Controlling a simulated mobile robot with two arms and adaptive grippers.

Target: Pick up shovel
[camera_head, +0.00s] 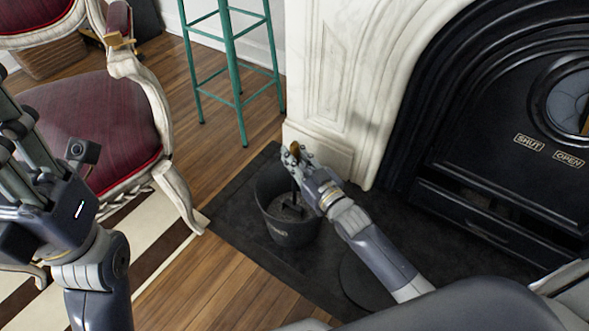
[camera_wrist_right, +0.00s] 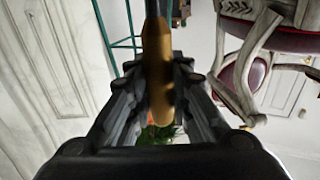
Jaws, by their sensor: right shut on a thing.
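The shovel has a golden-brown handle, seen in the right wrist view (camera_wrist_right: 157,75) between the two fingers. In the head view, my right gripper (camera_head: 294,157) is shut on the shovel's handle above the black bucket (camera_head: 291,233). The shovel's dark lower part (camera_head: 292,207) shows inside the bucket; whether it touches the bottom I cannot tell. My left gripper (camera_head: 14,150) is at the left edge, over the chair, away from the shovel. Its fingertips are partly cut off, so its opening is unclear.
The bucket stands on a dark hearth slab (camera_head: 240,208) beside the white marble surround (camera_head: 337,80). The black fireplace (camera_head: 470,150) is at the right. A red-cushioned chair (camera_head: 95,120) is at the left. A green stool (camera_head: 232,60) stands behind. Wooden floor lies between them.

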